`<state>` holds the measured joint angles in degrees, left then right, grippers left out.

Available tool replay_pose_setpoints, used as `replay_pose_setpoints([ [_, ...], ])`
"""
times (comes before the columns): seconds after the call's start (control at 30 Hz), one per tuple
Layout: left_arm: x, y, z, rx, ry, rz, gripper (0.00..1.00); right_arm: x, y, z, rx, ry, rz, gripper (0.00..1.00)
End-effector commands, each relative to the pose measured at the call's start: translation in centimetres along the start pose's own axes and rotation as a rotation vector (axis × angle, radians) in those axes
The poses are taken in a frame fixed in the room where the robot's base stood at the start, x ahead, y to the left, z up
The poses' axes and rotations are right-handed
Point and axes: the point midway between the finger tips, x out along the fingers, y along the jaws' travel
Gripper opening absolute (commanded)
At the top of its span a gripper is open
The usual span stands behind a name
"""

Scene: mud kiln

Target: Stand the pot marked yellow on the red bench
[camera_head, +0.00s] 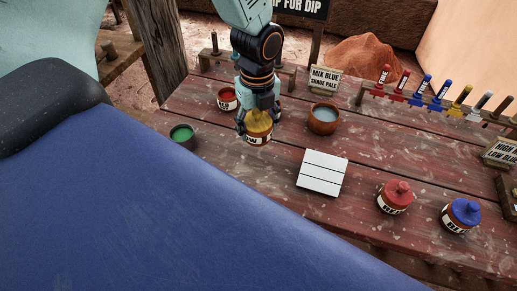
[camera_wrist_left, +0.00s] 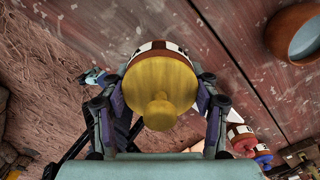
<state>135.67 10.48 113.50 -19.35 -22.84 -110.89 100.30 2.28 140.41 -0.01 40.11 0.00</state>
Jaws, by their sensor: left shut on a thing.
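The pot marked yellow (camera_head: 258,137) has a yellow lid and a white label band. My left gripper (camera_head: 258,122) comes down from above and is shut on it. In the left wrist view the yellow pot (camera_wrist_left: 160,85) sits between the two fingers (camera_wrist_left: 160,105), lid toward the camera. The worn red bench (camera_head: 270,175) lies beneath it. Whether the pot's base touches the bench or hangs just above it, I cannot tell. My right gripper is not in view.
A red cup (camera_head: 227,99), a green cup (camera_head: 182,135) and a brown bowl (camera_head: 323,119) stand close around the held pot. A white slatted tile (camera_head: 322,173), a red-lidded pot (camera_head: 395,197) and a blue-lidded pot (camera_head: 461,215) lie farther right. Brushes (camera_head: 422,90) stand on a rack behind.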

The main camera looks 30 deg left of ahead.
Motion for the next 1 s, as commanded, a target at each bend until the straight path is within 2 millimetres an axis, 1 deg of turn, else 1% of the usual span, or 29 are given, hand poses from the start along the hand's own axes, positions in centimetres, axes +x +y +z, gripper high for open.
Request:
replay_pose_setpoints([
  [0.03, 1.3, 0.1, -0.1, 0.002, 0.001, 0.004, 0.16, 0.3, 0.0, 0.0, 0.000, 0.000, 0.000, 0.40],
  [0.13, 3.0, 0.1, -0.1, 0.002, 0.001, 0.003, 0.16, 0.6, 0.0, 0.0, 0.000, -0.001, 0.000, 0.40],
  [0.2, 3.9, 0.1, -0.1, 0.001, 0.000, 0.002, 0.16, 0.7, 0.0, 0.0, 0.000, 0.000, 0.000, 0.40],
  [0.37, 4.8, 0.1, -0.1, 0.001, 0.000, 0.001, 0.16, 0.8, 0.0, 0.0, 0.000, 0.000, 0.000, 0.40],
  [0.43, 5.4, 0.1, -0.1, 0.001, 0.000, 0.002, 0.16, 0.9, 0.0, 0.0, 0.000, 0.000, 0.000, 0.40],
  [0.6, 7.8, 0.0, 0.0, 0.001, 0.001, 0.003, 0.16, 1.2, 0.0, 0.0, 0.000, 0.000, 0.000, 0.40],
  [0.67, 8.2, -0.1, 0.1, 0.001, 0.000, 0.000, 0.16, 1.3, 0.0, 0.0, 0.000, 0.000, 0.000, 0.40],
  [0.97, 8.3, -0.2, 0.2, 0.001, -0.001, 0.000, 0.16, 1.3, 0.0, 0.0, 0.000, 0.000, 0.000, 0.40],
  [1.0, 8.3, -0.1, 0.2, 0.001, 0.000, 0.000, 0.62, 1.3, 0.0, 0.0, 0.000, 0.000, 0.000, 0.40],
])
